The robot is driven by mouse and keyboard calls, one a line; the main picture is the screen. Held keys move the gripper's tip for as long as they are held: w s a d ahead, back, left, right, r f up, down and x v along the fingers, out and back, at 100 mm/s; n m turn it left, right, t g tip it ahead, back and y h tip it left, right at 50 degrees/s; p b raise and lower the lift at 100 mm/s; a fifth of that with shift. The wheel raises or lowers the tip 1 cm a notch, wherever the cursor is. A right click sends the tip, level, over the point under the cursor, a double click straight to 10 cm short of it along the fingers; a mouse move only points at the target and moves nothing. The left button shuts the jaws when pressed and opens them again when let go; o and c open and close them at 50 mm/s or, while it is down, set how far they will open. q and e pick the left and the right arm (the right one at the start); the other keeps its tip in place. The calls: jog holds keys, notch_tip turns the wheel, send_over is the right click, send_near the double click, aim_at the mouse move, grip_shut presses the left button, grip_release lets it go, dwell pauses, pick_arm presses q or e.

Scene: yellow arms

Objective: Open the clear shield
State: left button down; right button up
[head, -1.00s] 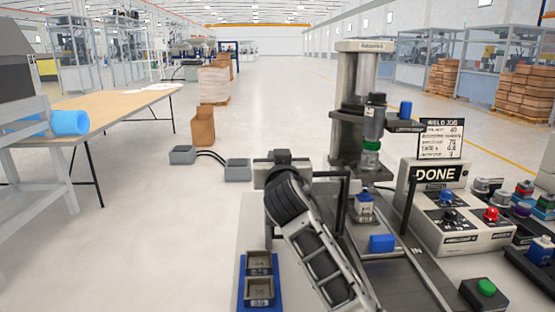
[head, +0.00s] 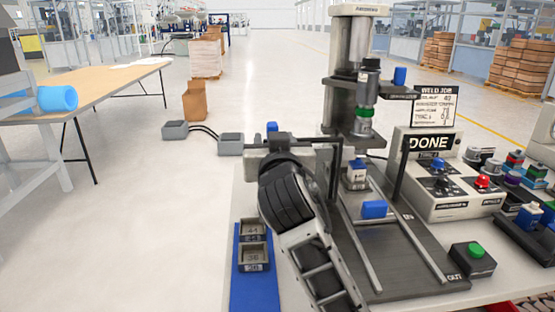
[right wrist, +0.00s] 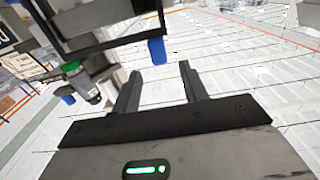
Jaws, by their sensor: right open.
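The shield's dark frame (head: 335,168) stands in front of the press in the head view; its clear pane is hard to make out. In the right wrist view the dark frame (right wrist: 110,42) crosses the upper left, with a blue handle (right wrist: 157,50) hanging at its lower right corner. A blue piece (head: 272,127), probably this handle, shows just behind my gripper in the head view. My right gripper (right wrist: 158,88) is open and empty, its fingers pointing toward the handle with the handle just beyond their gap. In the head view its fingertips are hidden. My left gripper is not in view.
The press (head: 350,60) with its green-ringed electrode (head: 366,112) stands behind. A control box (head: 445,190) with a DONE sign and a green button (head: 476,250) are at right. A blue tray (head: 240,285) with two grey blocks lies at left.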

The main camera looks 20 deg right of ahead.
jog(key=v, duration=0.6)
jog(key=shift+s+b, duration=0.25)
jog(key=shift+b, duration=0.05)
jog(key=shift+a, duration=0.1)
